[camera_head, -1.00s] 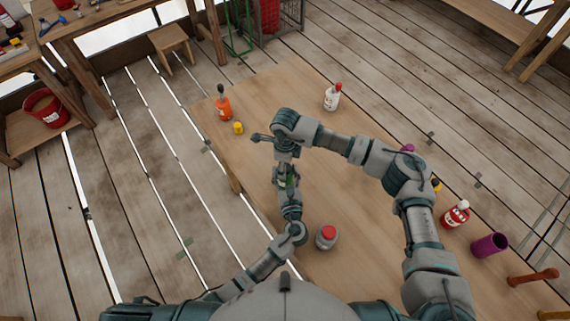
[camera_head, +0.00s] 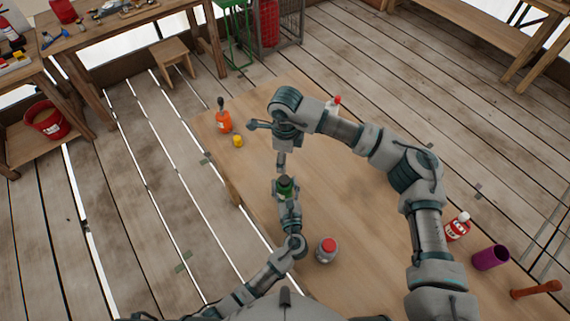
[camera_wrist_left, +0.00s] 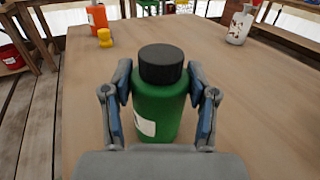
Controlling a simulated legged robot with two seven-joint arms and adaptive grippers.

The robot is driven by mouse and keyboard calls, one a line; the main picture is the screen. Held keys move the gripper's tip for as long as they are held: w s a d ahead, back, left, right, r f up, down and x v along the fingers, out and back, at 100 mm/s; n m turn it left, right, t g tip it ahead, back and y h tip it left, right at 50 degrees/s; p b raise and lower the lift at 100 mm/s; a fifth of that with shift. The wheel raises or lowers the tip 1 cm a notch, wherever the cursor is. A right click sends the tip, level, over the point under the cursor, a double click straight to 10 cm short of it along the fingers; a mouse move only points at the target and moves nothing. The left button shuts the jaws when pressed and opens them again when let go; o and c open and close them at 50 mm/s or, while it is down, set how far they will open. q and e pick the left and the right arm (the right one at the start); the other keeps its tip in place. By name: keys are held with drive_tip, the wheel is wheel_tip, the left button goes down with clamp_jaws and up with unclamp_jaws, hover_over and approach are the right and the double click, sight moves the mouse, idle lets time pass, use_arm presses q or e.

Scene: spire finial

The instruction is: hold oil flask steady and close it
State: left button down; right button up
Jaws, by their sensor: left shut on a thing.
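The green oil flask (camera_head: 285,187) stands upright on the wooden table, with a white label on its side. Its black cap (camera_wrist_left: 161,64) sits on top, and I cannot tell how tight it is. My left gripper (camera_wrist_left: 160,85) has one finger on each side of the flask's body and is shut on it; in the head view this gripper (camera_head: 286,194) is around the flask. My right gripper (camera_head: 281,162) is just beyond the flask in the head view, apart from the cap. Its fingers are mostly hidden by its own wrist.
An orange bottle (camera_head: 224,122) and a yellow piece (camera_head: 238,141) stand at the far left. A grey jar with a red lid (camera_head: 327,250) stands near my left forearm. A red bottle (camera_head: 457,228) and purple cup (camera_head: 491,257) are at the right. The table middle is clear.

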idle(0.3)
use_arm(q)
drive_tip(key=shift+c, duration=1.2)
unclamp_jaws()
drive_tip(key=s, duration=0.4)
drive_tip(key=s+d, duration=0.1)
drive_tip(key=s, duration=0.3)
drive_tip(key=s+d, duration=0.1)
drive_tip(key=s, duration=0.2)
drive_tip(key=shift+s+f, duration=0.1)
drive_tip(key=shift+s, duration=0.3)
